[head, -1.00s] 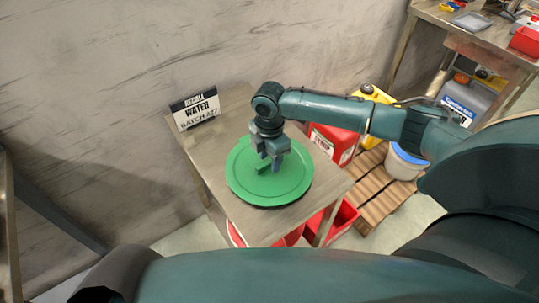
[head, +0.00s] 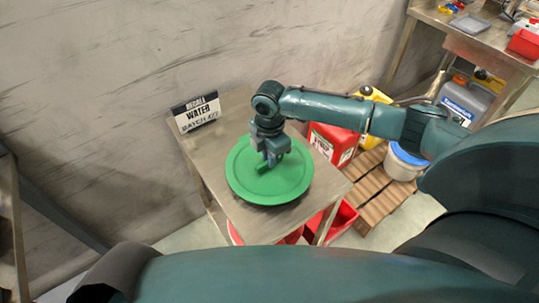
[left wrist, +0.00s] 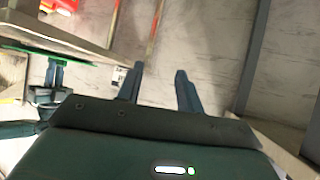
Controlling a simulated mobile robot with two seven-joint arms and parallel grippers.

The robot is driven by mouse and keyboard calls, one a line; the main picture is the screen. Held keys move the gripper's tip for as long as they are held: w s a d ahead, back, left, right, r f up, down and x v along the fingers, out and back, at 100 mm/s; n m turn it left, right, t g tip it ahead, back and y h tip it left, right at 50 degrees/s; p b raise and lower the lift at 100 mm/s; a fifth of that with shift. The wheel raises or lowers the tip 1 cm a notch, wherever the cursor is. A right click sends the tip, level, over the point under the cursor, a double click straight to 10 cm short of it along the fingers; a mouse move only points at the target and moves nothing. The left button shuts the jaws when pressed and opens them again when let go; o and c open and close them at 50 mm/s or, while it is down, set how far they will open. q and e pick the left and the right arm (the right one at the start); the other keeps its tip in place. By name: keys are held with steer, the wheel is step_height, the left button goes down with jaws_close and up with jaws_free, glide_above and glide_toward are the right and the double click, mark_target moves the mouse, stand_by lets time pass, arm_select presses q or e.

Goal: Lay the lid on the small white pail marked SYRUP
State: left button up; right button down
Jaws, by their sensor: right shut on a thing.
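The lid (head: 245,183) is a round green disc with a raised handle (head: 262,168), over the small table in the head view. My right gripper (head: 270,162) points down and is shut on the handle. I cannot tell whether the lid touches what is under it. A white pail (head: 403,166) with a blue rim stands on the floor pallet, partly hidden by my right arm; no SYRUP mark shows on it. My left gripper (left wrist: 160,85) is open and empty in the left wrist view, where the lid's green edge (left wrist: 80,62) also shows at left.
A WATER sign (head: 196,111) stands on the small table (head: 215,145) by the wall. Red bins (head: 342,220) sit below it. A red canister (head: 332,142) with a partly hidden label and a yellow one (head: 374,95) stand behind. A wooden pallet (head: 375,200) lies right; a workbench (head: 470,35) stands farther back.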

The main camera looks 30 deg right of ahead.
steer(key=shift+r+p, duration=0.7)
steer(key=shift+r, duration=0.25)
steer(key=shift+r+p, duration=0.95)
steer(key=shift+p, duration=0.1)
steer(key=shift+r+p, duration=0.3)
arm_select(q)
steer(key=shift+s+a+r+n+g+y, duration=0.1)
steer(key=shift+a+r+n+g+y, duration=0.1)
steer(key=shift+a+r+y, duration=0.15)
steer(key=shift+s+a+r+n+g+y, duration=0.1)
steer(key=shift+a+g+y, duration=0.15)
steer(key=shift+a, duration=0.2)
steer(key=shift+f, duration=0.1)
